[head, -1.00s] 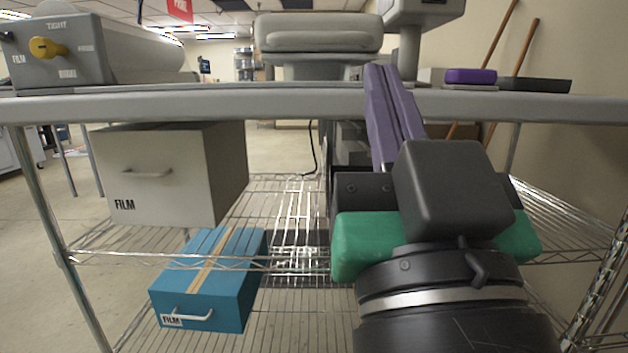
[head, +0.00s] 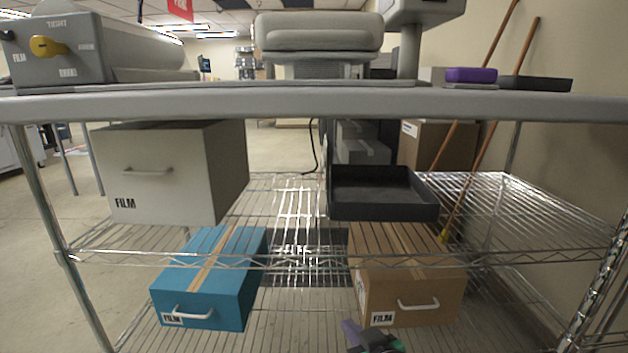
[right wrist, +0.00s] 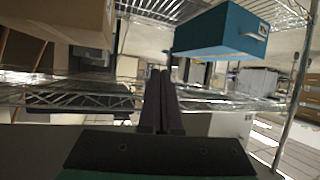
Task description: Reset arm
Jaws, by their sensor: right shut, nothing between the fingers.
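My right gripper (head: 352,332) shows only as its purple fingertips and a bit of green at the bottom edge of the head view, just below the brown film box (head: 405,290). In the right wrist view its two dark fingers (right wrist: 161,75) lie together, shut with nothing between them. That view appears upside down, with the blue film box (right wrist: 222,32) at the top and the brown box (right wrist: 65,20) at top left. My left gripper is in neither view.
A wire shelf rack holds a white film drawer box (head: 160,175), a black open tray (head: 383,195) and, lower, the blue film box (head: 205,285). The tabletop edge (head: 310,104) spans above them. A laminator with a yellow knob (head: 48,46) and a purple block (head: 470,75) are on top.

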